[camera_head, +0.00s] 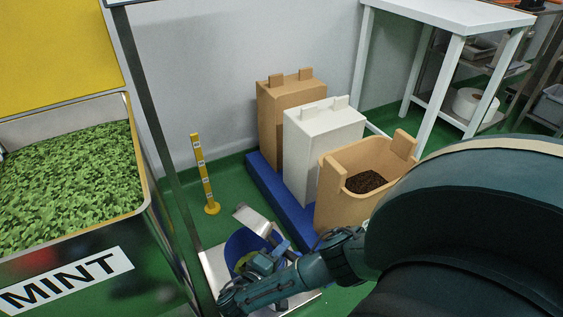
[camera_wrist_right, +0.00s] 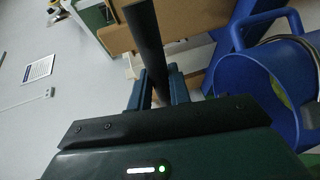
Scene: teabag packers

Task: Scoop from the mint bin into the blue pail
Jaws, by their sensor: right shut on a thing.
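The mint bin (camera_head: 139,193) stands at the left in the head view, filled with green leaves (camera_head: 70,180) and labelled MINT. The blue pail (camera_head: 238,243) is at lower centre on a metal plate, partly hidden by my right arm. The wrist view shows the pail (camera_wrist_right: 270,78) at the right, with some green inside. My right gripper (camera_wrist_right: 158,95) is shut on a dark rod-like handle (camera_wrist_right: 148,45), beside the pail. What is at the far end of the handle is hidden. My left gripper is out of view.
A dark post (camera_head: 150,110) stands between bin and pail. A yellow marker post (camera_head: 204,175) stands behind the pail. Brown and white boxes (camera_head: 318,150) and a tan container (camera_head: 340,200) with dark contents stand on a blue base to the right. A white table (camera_head: 455,14) is at back right.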

